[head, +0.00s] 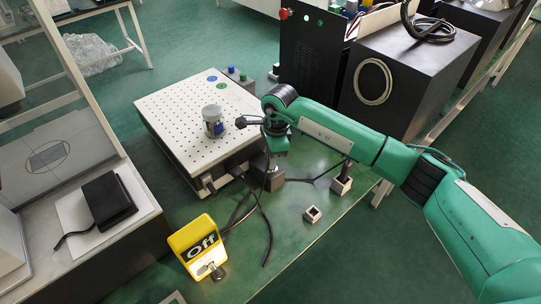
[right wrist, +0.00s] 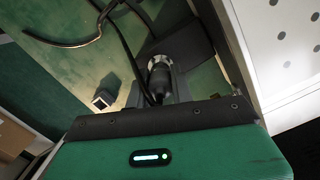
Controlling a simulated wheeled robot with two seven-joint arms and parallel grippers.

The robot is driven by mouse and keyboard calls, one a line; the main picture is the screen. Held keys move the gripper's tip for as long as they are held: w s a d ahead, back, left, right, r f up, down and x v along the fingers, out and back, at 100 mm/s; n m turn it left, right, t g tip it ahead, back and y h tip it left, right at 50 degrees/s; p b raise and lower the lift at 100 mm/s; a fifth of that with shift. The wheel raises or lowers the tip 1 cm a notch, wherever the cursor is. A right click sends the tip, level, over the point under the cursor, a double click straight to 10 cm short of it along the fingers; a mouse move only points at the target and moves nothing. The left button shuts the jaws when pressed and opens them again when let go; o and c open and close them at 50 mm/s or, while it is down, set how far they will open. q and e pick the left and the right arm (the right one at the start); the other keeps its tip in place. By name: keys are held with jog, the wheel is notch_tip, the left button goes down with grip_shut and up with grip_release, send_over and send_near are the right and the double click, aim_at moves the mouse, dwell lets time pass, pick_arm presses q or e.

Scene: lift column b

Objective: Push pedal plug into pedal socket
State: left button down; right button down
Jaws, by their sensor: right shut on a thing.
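My right gripper (head: 273,178) reaches down beside the right front corner of the perforated platform in the head view. In the right wrist view, the gripper (right wrist: 160,92) is shut on the pedal plug (right wrist: 158,84), a dark cylinder with a shiny metal end. The metal end points at a dark box (right wrist: 188,42) and seems to meet it. I cannot tell whether the plug is inside a socket, as the socket opening is hidden. A black cable (right wrist: 133,55) runs close beside the plug. My left gripper is not in view.
The perforated white platform (head: 172,123) carries a grey cup-like part (head: 212,121). A yellow "Off" piece (head: 197,247) stands at the green table's front left. A small hollow block (head: 312,214) sits right of loose black cables (head: 268,228). Green tabletop (head: 290,240) is clear nearby.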

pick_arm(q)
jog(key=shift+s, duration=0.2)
pick_arm(e)
jog(key=shift+f, duration=0.1)
jog(key=shift+f, duration=0.15)
jog(key=c, duration=1.1)
grip_release()
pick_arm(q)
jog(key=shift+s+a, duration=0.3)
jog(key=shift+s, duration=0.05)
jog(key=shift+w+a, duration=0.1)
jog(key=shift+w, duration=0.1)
pick_arm(e)
jog(key=shift+r, duration=0.35)
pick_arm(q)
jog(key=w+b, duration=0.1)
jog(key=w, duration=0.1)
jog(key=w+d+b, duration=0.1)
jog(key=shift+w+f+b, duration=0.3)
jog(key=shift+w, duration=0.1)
pick_arm(e)
jog(key=r, duration=0.4)
jog(key=d+r, duration=0.1)
jog(key=r, duration=0.8)
jog(key=shift+w+d, duration=0.2)
jog(key=shift+d, duration=0.15)
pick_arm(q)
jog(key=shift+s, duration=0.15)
